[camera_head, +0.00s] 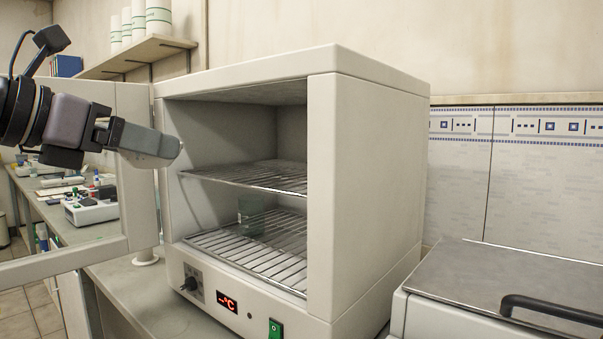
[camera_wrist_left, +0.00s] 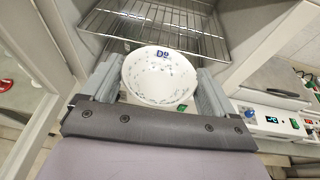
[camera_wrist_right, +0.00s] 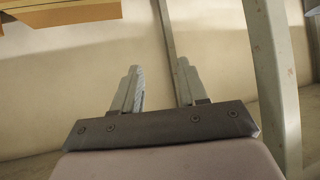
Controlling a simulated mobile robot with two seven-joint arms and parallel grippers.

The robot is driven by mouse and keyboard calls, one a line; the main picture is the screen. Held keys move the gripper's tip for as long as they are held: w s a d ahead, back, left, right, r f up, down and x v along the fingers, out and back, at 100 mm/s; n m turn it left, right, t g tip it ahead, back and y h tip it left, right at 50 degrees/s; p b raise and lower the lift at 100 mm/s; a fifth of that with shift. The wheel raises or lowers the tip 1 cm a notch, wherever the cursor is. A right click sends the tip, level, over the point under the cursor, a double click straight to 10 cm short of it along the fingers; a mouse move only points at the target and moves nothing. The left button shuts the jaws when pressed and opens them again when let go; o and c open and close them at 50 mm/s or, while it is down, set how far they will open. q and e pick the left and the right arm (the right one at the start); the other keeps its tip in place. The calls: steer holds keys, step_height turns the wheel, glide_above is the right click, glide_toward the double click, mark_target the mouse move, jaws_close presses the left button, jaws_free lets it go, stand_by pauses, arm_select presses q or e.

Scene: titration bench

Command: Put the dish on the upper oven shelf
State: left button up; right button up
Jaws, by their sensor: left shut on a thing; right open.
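A white dish (camera_wrist_left: 160,76) with small dark specks and blue lettering shows in the left wrist view. My left gripper (camera_wrist_left: 160,82) is shut on it, with a finger at each side. In the head view my left gripper (camera_head: 172,148) is at the oven's open front, close to the left side and a little above the upper shelf's level; the dish cannot be made out there. The upper oven shelf (camera_head: 255,176) is a bare wire rack. A wire rack also shows beyond the dish in the left wrist view (camera_wrist_left: 150,22). My right gripper (camera_wrist_right: 158,85) is open and empty, facing a wall.
The white oven (camera_head: 365,180) has its door (camera_head: 70,255) swung open to the left. A greenish glass vessel (camera_head: 251,216) stands on the lower rack (camera_head: 255,262). A metal-lidded apparatus (camera_head: 500,285) with a black handle stands at the right front.

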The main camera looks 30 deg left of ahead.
arm_select(q)
steer(key=shift+w, duration=0.2)
steer(key=p, duration=0.5)
glide_above(244, 178)
steer(key=s, duration=0.2)
steer(key=shift+w+r, duration=0.1)
steer(key=shift+w, duration=0.75)
steer(key=f+b, duration=0.1)
steer(key=f, duration=0.2)
steer(key=shift+w+f, duration=0.2)
steer(key=shift+f, duration=0.4)
steer(key=o, duration=0.8)
steer(key=shift+r, duration=0.1)
